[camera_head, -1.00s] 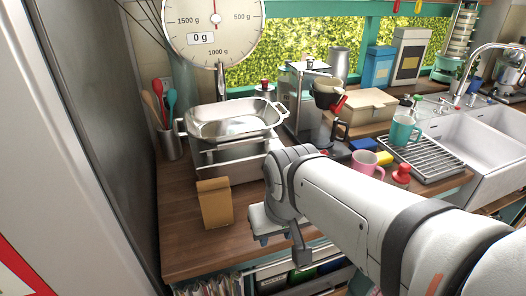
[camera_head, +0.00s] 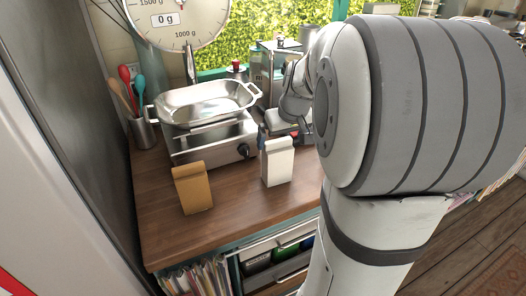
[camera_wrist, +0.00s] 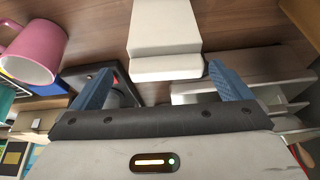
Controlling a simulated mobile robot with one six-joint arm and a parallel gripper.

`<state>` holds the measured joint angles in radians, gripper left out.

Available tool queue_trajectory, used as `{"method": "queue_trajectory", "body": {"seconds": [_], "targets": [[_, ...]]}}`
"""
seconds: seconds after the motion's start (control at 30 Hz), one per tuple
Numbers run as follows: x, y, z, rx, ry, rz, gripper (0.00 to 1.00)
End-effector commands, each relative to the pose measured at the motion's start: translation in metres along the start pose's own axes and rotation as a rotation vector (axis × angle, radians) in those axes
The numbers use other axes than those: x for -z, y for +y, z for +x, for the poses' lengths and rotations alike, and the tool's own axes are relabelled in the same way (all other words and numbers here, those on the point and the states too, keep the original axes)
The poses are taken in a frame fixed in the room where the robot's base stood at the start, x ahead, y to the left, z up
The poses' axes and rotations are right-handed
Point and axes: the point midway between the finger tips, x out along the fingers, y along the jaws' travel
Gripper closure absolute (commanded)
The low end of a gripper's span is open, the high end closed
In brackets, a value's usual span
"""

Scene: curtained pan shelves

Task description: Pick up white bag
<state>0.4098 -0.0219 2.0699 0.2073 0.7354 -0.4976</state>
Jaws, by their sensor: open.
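The white bag (camera_head: 277,164) stands upright on the wooden counter (camera_head: 235,196), right of a brown bag (camera_head: 192,188). In the wrist view the white bag (camera_wrist: 165,35) is at the top middle, lined up with the gap between my fingers. My gripper (camera_wrist: 158,80) is open, with one blue finger to each side of the bag's near end. In the head view my gripper (camera_head: 279,132) is just behind and above the bag, partly hidden by my arm. Whether the bag is between the fingertips or just beyond them I cannot tell. No grip on it shows.
A metal pan (camera_head: 205,104) sits on a steel burner (camera_head: 212,141) behind the bags. A utensil pot (camera_head: 143,133) stands at the left wall. A pink mug (camera_wrist: 33,52) shows at the wrist view's left. Shelves with books (camera_head: 200,281) lie below the counter edge.

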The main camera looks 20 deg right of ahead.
Motion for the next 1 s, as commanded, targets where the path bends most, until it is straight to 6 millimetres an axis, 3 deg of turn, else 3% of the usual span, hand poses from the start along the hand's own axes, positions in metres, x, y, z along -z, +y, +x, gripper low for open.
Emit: {"method": "queue_trajectory", "body": {"seconds": [0.3, 0.57, 1.0], "targets": [[0.000, -0.007, 0.041, 0.002, -0.002, -0.001, 0.02], [0.000, -0.007, 0.044, 0.001, 0.000, -0.002, 0.02], [0.000, -0.008, 0.044, 0.001, 0.000, -0.003, 0.37]]}}
